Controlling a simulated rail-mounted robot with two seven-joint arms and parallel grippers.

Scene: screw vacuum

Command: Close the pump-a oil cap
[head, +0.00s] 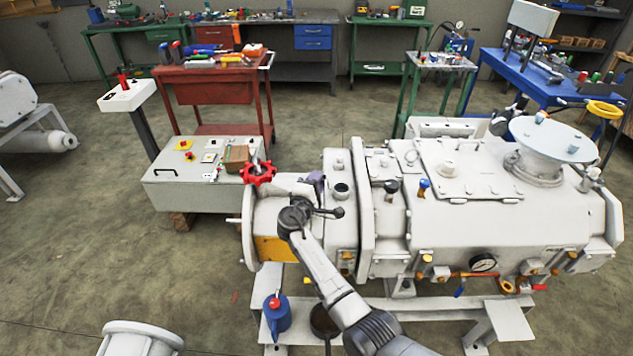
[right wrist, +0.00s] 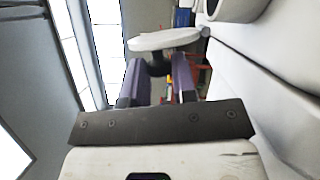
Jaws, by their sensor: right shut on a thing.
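The pale grey pump (head: 440,215) stands on a white frame in the head view. My right gripper (head: 317,181) is over the left part of the pump, with its purple fingers partly hidden by my wrist. In the right wrist view, the fingers of my right gripper (right wrist: 158,90) are shut on a dark part beneath a pale, flat, round piece (right wrist: 165,40), which looks like the oil cap. A short round port with a dark opening (head: 342,190) is just right of the fingers. I cannot tell whether the held piece touches the pump. My left gripper is out of view.
A red handwheel (head: 258,172) is close to the left of the gripper. A control box (head: 200,180) stands behind it. A blue oil can (head: 277,315) sits on the frame in front. A large blue-white flange (head: 552,138) rises at the pump's right end.

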